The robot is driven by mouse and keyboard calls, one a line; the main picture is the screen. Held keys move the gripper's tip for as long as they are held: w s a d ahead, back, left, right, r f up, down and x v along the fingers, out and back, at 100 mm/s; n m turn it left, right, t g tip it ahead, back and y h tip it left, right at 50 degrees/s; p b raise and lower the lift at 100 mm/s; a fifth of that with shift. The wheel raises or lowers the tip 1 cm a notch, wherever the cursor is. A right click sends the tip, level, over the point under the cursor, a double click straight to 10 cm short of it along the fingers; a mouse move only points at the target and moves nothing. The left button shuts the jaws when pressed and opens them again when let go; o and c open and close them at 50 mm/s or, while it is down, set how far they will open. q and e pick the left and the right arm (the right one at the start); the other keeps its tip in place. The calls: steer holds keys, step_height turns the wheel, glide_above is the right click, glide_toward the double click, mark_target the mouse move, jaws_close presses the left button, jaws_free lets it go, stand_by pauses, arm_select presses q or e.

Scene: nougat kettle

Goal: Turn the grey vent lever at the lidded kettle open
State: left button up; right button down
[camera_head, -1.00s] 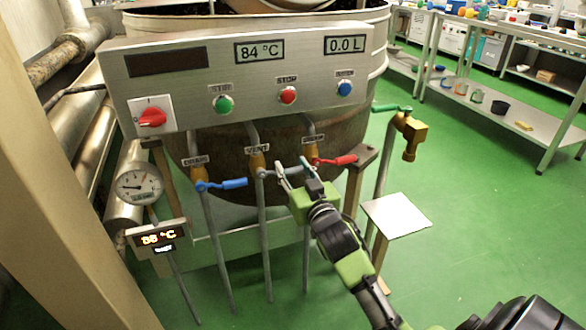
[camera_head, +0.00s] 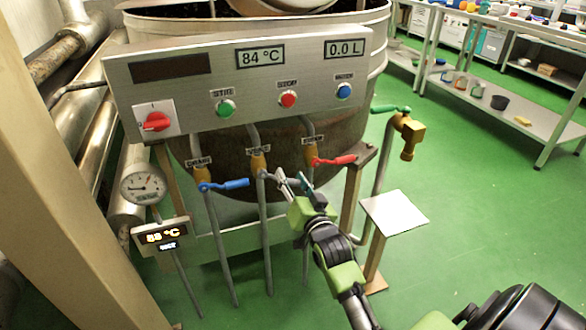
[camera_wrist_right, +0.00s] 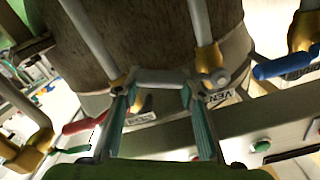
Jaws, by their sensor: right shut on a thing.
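The grey vent lever (camera_head: 271,177) sits on the brass vent valve (camera_head: 259,161), the middle one under the kettle's panel. It points right and slightly down in the head view. My right gripper (camera_head: 293,179) is shut on the lever's outer part, which is partly hidden by the fingers. In the right wrist view the lever (camera_wrist_right: 162,76) runs across between the two fingers (camera_wrist_right: 158,92), and the upside-down VENT label (camera_wrist_right: 230,98) shows beside the valve. The lidded kettle (camera_head: 230,150) stands behind the panel. My left gripper is not in view.
A blue lever (camera_head: 228,184) is close on the left and a red lever (camera_head: 337,160) close on the right. A brass tap with a green lever (camera_head: 386,109) stands further right above a white square stand (camera_head: 394,210). Green floor is free at right.

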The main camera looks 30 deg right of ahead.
steer(key=m, duration=0.1)
steer(key=a+f+m+p, duration=0.1)
steer(key=m, duration=0.1)
steer(key=shift+w+f+p, duration=0.1)
steer(key=shift+f+p, duration=0.2)
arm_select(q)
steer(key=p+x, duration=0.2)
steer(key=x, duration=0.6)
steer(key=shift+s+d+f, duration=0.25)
arm_select(e)
steer(key=w+a+f+m, duration=0.1)
steer(key=a+f+m, duration=0.2)
steer(key=m, duration=0.7)
steer(key=shift+w+a+f, duration=0.15)
steer(key=shift+a+f, duration=0.2)
steer(key=shift+a, duration=0.85)
steer(key=c, duration=1.3)
jaws_free()
